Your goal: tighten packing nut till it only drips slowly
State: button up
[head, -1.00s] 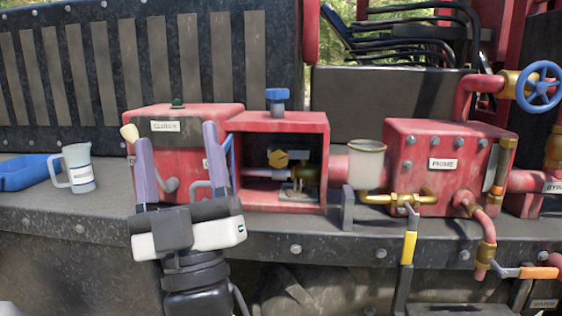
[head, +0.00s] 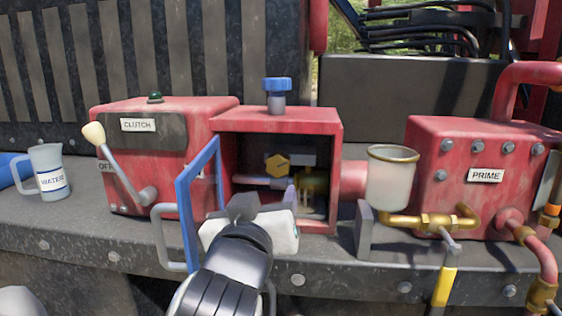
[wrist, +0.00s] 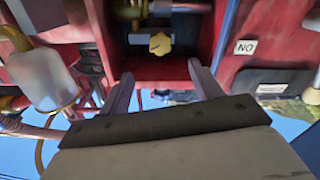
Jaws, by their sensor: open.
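I see no drip.
A blue-edged open door (head: 200,205) stands at the box's left front, close to my gripper. The red clutch box (head: 190,108) with its lever is left, and a water jug (head: 47,172) beyond. A cup (head: 391,178), brass pipes and the prime box (head: 484,145) stand right.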

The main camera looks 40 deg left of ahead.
jog(key=p, duration=0.9)
send_near(278, 168)
jog(key=x, duration=0.2)
jog(key=p+x, duration=0.3)
jog(key=x, duration=0.5)
jog(key=c, duration=1)
